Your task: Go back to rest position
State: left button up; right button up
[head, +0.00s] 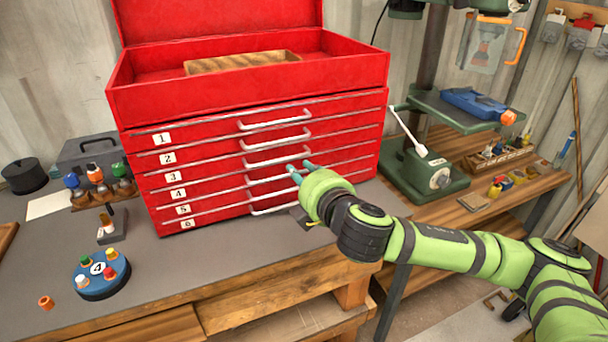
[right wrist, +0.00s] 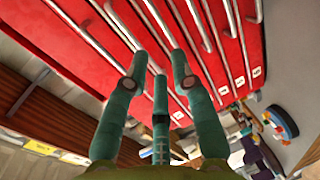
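The red tool chest (head: 140,105) stands on the workbench with its top lid up. Its numbered drawers all look shut, each with a pale bar handle. My right gripper (head: 300,170) is at the front of the chest, by the handles of the middle and lower drawers. In the right wrist view its teal fingers (right wrist: 160,65) point at the red drawer fronts and handles. They are spread apart with nothing between them. I cannot tell whether a fingertip touches a handle. My left gripper is not in view.
A blue round holder (head: 100,286) marked 4 with coloured pegs sits at the bench's front left, near a loose orange piece (head: 46,302). A green drill press (head: 425,175) stands right of the chest. The bench front between holder and chest is clear.

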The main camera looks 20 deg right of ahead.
jog(key=shift+s+r, duration=0.1)
jog(key=shift+s, duration=0.25)
